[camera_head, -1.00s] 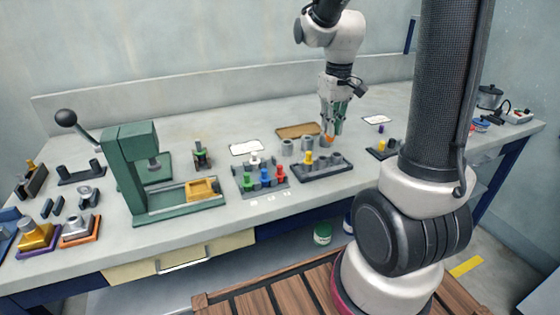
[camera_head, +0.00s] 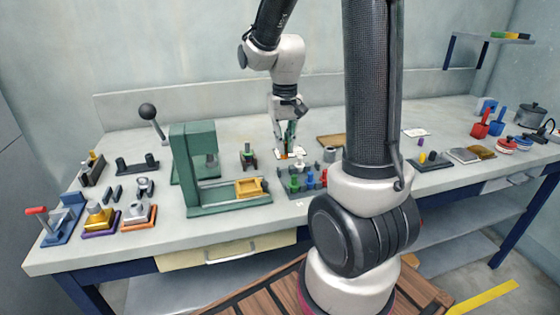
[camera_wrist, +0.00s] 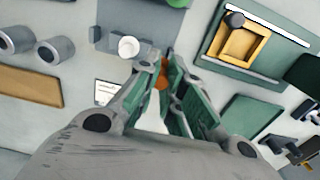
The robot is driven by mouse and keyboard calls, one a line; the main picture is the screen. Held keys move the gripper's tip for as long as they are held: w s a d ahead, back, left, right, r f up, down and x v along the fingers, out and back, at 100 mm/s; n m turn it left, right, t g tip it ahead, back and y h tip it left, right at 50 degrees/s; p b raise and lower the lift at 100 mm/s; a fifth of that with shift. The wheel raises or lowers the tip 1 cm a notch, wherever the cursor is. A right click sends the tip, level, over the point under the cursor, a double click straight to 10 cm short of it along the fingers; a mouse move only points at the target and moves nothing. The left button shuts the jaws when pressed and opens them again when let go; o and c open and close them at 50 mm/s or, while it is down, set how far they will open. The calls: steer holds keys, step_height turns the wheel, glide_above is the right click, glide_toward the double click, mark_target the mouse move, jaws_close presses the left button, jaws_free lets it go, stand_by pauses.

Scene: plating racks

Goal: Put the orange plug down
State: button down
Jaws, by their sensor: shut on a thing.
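The orange plug (camera_wrist: 160,80) is between the green-padded fingers of my gripper (camera_wrist: 165,82) in the wrist view, mostly hidden by them. In the head view a bit of the orange plug (camera_head: 284,156) shows at the fingertips of my gripper (camera_head: 287,152), shut on it. The card (camera_wrist: 104,92) also shows beside the fingers in the wrist view. I cannot tell the plug's height above the bench.
A green press (camera_head: 195,150) with a yellow fixture (camera_head: 250,187) stands left of the gripper. A small dark stand (camera_head: 248,156) is between them. Grey cylinders (camera_wrist: 52,50) and a brown board (camera_wrist: 28,86) lie to the other side. My column hides part of the bench.

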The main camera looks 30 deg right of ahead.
mark_target(285, 158)
steer(key=shift+f, duration=2.35)
steer(key=shift+f, duration=0.45)
steer(key=c, duration=1.5)
jaws_free()
steer(key=shift+c, duration=0.2)
step_height(285, 158, up, 12)
steer(key=shift+r, duration=0.25)
steer(key=s+a+r+n+t, duration=0.1)
steer(key=s+r+t, duration=0.1)
steer(key=s, duration=0.6)
steer(key=s+a+r+n+t, duration=0.2)
steer(key=s+r, duration=0.1)
steer(key=s, duration=0.5)
steer(key=shift+s+r, duration=0.3)
steer(key=shift+r, duration=0.1)
